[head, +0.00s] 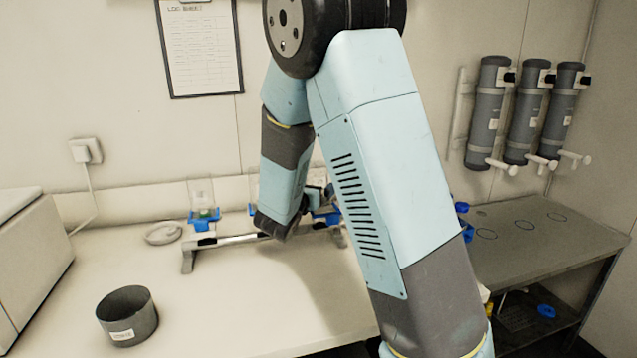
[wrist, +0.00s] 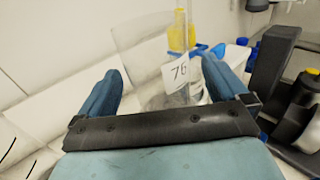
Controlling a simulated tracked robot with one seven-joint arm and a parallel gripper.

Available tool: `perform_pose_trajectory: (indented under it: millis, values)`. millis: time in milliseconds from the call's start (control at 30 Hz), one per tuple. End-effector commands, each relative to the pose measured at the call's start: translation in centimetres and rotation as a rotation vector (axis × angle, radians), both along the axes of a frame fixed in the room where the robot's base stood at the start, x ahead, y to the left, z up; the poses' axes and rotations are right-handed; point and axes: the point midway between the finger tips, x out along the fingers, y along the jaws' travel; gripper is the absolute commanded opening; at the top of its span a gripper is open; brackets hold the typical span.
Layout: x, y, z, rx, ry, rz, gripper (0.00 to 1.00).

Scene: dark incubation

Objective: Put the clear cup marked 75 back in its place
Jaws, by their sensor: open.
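In the wrist view, a clear cup (wrist: 150,62) with a white label stands just beyond my gripper (wrist: 163,74), in line with the gap between the fingers. The label's handwritten number looks like 75 or 76. My gripper is open, with blue fingers apart; I cannot tell whether either touches the cup. In the head view my arm largely hides the gripper and this cup. A low rack (head: 235,239) with blue holders stands on the bench.
A dark grey round pot (head: 128,316) stands at the front left. A pale dish (head: 163,233) lies left of the rack. A white box (head: 28,265) fills the left edge. Grey cylinders (head: 525,115) hang on the right wall above a dark side table (head: 545,235).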

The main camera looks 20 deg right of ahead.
Motion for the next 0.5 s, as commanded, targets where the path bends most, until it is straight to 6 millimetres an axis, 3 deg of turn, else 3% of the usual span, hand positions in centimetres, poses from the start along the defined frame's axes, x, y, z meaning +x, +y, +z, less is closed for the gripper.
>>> perform_pose_trajectory:
  millis: [300,500]
  values:
    - [-4.9,4.1,-0.1,0.000,0.001,0.005,1.00]
    - [-7.0,5.7,-0.1,0.000,0.002,0.003,1.00]
